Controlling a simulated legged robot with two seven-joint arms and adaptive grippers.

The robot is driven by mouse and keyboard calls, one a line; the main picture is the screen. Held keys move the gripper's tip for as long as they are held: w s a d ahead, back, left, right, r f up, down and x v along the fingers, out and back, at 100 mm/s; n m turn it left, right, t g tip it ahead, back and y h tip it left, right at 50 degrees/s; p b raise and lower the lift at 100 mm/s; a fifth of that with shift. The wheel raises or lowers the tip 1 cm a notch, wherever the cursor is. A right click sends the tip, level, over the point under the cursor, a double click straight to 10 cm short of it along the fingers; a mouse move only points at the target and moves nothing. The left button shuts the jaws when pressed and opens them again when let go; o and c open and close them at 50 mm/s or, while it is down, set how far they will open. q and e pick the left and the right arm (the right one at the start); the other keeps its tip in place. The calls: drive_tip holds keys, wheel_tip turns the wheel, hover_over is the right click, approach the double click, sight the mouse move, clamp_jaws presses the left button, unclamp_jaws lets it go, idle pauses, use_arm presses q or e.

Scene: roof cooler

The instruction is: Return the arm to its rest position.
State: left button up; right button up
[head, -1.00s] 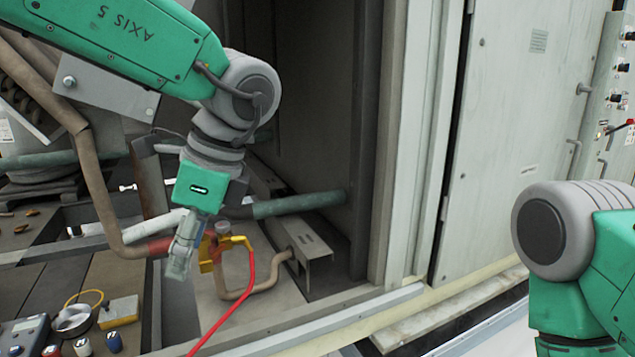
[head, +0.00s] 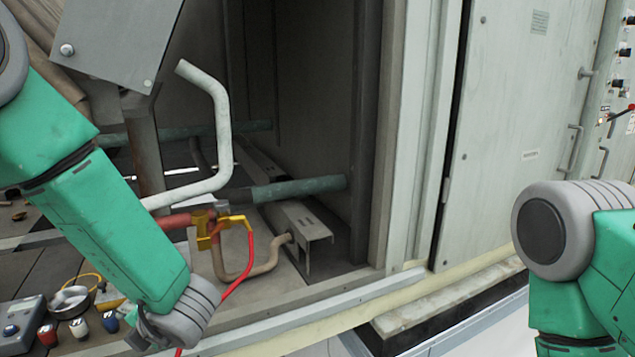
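My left arm (head: 95,190) comes in from the left edge and reaches down to a grey joint at the bottom left. Its gripper is not clearly visible; the end of the arm is cut off or hidden by the arm itself. My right arm (head: 565,240) is at the right edge, with its grey joint and green links showing. Its gripper is out of the picture below.
A meter (head: 22,322) and several coloured knobs or caps lie at the bottom left. A closed door (head: 515,130) stands right.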

use_arm(q)
drive_tip(key=s+f+m+t+h+b, duration=0.15)
drive_tip(key=s+f+m, duration=0.25)
drive_tip(key=f+m, duration=0.75)
drive_tip(key=s+d+f+m+g+h+b, duration=0.1)
drive_tip(key=s+f+m+g+h, duration=0.2)
drive_tip(key=s+f+m, duration=0.5)
drive_tip(key=s+d+f+m+g+h+b, duration=0.2)
drive_tip(key=s+f+m+g+h, duration=0.1)
drive_tip(key=s+f+m, duration=0.6)
drive_tip(key=s+m+h, duration=0.1)
drive_tip(key=s+m, duration=0.3)
drive_tip(key=s, duration=0.4)
drive_tip(key=shift+s+b, duration=0.25)
drive_tip(key=shift+b, duration=0.05)
use_arm(e)
wheel_tip(320, 180, down, 6)
drive_tip(key=shift+r, duration=0.1)
use_arm(q)
drive_tip(key=shift+w+m+h, duration=0.15)
drive_tip(key=shift+m+h, duration=0.1)
drive_tip(key=shift+c, duration=0.4)
use_arm(e)
drive_tip(key=shift+c, duration=0.4)
